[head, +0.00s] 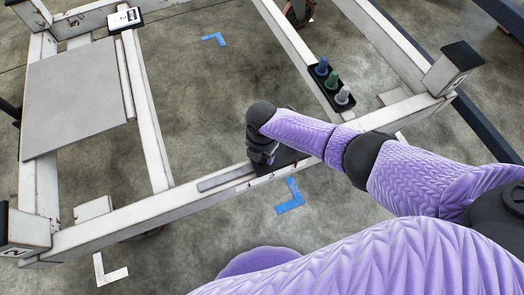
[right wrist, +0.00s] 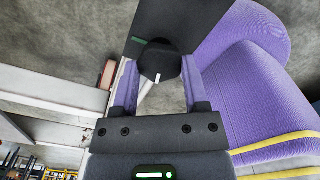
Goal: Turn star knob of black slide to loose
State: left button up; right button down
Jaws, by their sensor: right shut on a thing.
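The black slide (head: 287,158) sits on the white front rail of the trolley frame, partly hidden by my right arm. In the right wrist view the black slide (right wrist: 185,18) is a dark plate behind the knob. The dark star knob (right wrist: 159,62) has a white pointer line directed downward in that view. A small green mark shows on the slide, left of the knob. My right gripper (right wrist: 160,75) has its fingers on both sides of the knob, shut on it. In the head view the right gripper (head: 262,152) hides the knob. My left gripper is not in view.
A grey panel (head: 75,98) lies on the frame at left. A black holder with blue, green and grey-white pegs (head: 332,80) sits on a far-side beam. Grey bar (head: 226,177) lies on the front rail. Blue tape (head: 289,197) marks the open floor.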

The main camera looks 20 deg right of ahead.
jog(key=n, duration=0.3)
jog(key=shift+n, duration=0.4)
jog(key=n+b, duration=0.1)
jog(key=n, duration=0.3)
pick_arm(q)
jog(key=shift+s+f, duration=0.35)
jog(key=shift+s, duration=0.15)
pick_arm(e)
jog(key=shift+n, duration=0.7)
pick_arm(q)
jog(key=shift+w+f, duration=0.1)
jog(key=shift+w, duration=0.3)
pick_arm(e)
jog(key=shift+c, duration=0.9)
grip_release()
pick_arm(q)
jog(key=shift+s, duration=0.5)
pick_arm(e)
jog(key=shift+o, duration=0.4)
